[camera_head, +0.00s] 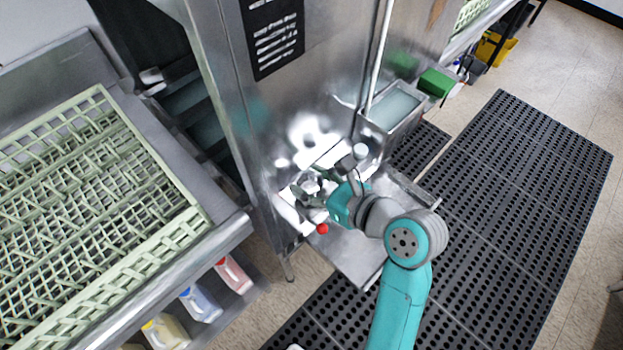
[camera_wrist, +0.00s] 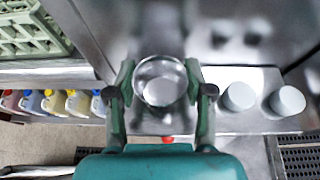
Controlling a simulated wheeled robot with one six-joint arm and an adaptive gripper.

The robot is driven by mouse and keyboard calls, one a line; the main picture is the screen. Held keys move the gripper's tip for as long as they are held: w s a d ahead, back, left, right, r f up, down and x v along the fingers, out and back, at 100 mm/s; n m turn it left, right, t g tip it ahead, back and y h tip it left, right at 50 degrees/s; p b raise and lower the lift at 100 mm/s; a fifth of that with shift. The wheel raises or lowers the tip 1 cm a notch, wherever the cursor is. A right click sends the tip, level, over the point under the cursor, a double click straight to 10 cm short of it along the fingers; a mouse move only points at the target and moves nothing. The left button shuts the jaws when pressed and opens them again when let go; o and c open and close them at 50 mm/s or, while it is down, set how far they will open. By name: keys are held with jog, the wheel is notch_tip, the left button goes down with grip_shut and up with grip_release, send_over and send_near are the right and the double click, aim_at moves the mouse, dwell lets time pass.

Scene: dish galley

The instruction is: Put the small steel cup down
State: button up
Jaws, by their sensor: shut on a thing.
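My gripper (camera_wrist: 160,88) is shut on the small steel cup (camera_wrist: 161,72), with one finger on each side of it. The cup's round rim faces the wrist camera. In the camera_head view my gripper (camera_head: 314,188) is over the left part of a small steel shelf (camera_head: 352,258) against the steel machine. The cup (camera_head: 309,181) is partly hidden there by the fingers and is hard to tell from bright reflections. I cannot tell whether its base touches the shelf.
Two pale round-topped things (camera_wrist: 239,96) (camera_wrist: 286,102) stand right of the cup. A red knob (camera_head: 322,229) is at the shelf's front. A green dish rack (camera_head: 75,185) lies on the left counter, above several jugs (camera_head: 200,303). A steel basin (camera_head: 395,104) is behind right.

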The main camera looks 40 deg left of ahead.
jog(key=shift+f, duration=0.15)
jog(key=o, duration=1)
jog(key=shift+r, duration=0.2)
jog(key=v, duration=1.2)
jog(key=shift+w, duration=0.1)
